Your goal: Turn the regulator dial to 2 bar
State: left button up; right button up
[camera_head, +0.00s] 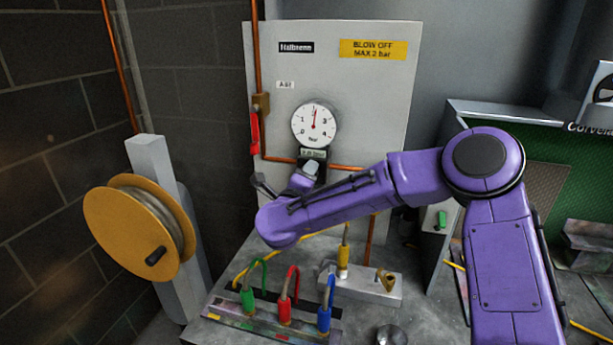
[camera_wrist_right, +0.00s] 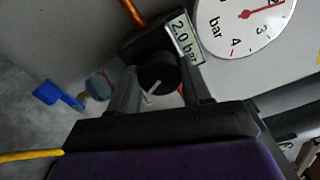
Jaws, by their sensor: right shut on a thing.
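The regulator dial (camera_wrist_right: 157,72) is a black round knob with a pale pointer mark, below the small display (camera_wrist_right: 184,38) that reads 2.0 bar. My right gripper (camera_wrist_right: 160,88) is shut on the dial, one finger on each side of it. In the head view my right gripper (camera_head: 307,172) reaches the regulator below the gauge and hides most of the knob. The white round gauge (camera_head: 313,126) has a red needle pointing nearly straight up, near the 2; it also shows partly in the wrist view (camera_wrist_right: 243,22). My left gripper is not in view.
The grey panel (camera_head: 365,100) carries a yellow sign reading "BLOW OFF MAX 2 bar" (camera_head: 373,49), copper pipes and a red-handled valve (camera_head: 254,132). Below stand green, red and blue hose couplings (camera_head: 284,312). A yellow hose reel (camera_head: 135,235) is at left.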

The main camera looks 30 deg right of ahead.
jog(key=shift+d+f+n, duration=0.1)
jog(key=shift+n, duration=0.3)
jog(key=o, duration=0.8)
jog(key=shift+c, duration=0.2)
jog(key=o, duration=0.3)
jog(key=shift+d, duration=0.15)
jog(key=b+v, duration=0.3)
jog(key=v, duration=0.7)
jog(key=shift+s+b, duration=0.25)
jog(key=shift+b, duration=0.05)
